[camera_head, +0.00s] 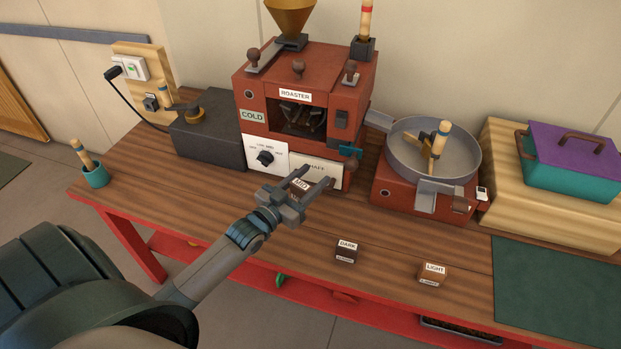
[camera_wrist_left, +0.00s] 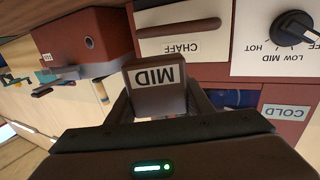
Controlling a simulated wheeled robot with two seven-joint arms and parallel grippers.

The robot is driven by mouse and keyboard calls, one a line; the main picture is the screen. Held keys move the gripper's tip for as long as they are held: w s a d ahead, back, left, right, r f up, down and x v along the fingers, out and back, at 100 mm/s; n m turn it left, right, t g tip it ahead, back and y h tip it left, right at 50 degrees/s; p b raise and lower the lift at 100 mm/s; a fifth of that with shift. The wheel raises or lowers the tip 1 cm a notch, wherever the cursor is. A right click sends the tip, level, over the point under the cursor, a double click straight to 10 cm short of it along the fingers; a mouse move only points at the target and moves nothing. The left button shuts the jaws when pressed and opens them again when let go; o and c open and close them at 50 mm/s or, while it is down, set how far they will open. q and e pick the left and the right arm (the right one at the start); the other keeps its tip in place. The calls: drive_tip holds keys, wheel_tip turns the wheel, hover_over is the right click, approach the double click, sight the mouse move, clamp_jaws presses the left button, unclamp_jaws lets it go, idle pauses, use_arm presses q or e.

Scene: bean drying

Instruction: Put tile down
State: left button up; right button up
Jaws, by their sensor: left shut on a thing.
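A small brown tile marked MID (camera_head: 301,185) is held between the fingers of my left gripper (camera_head: 292,187) in front of the roaster's chaff drawer. In the left wrist view the MID tile (camera_wrist_left: 156,88) sits between the two fingers with its label upside down. I cannot tell whether it touches the table. A dark tile marked DARK (camera_head: 346,252) and a lighter brown tile marked LIGHT (camera_head: 432,274) stand on the table to the right, near its front edge. My right gripper is in neither view.
The red roaster (camera_head: 300,75) stands behind the gripper, with its chaff drawer (camera_head: 316,171) facing it. A round cooling pan (camera_head: 400,160) is to the right. A green mat (camera_head: 555,290) lies at the right. The wooden table (camera_head: 200,210) is clear left of the gripper.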

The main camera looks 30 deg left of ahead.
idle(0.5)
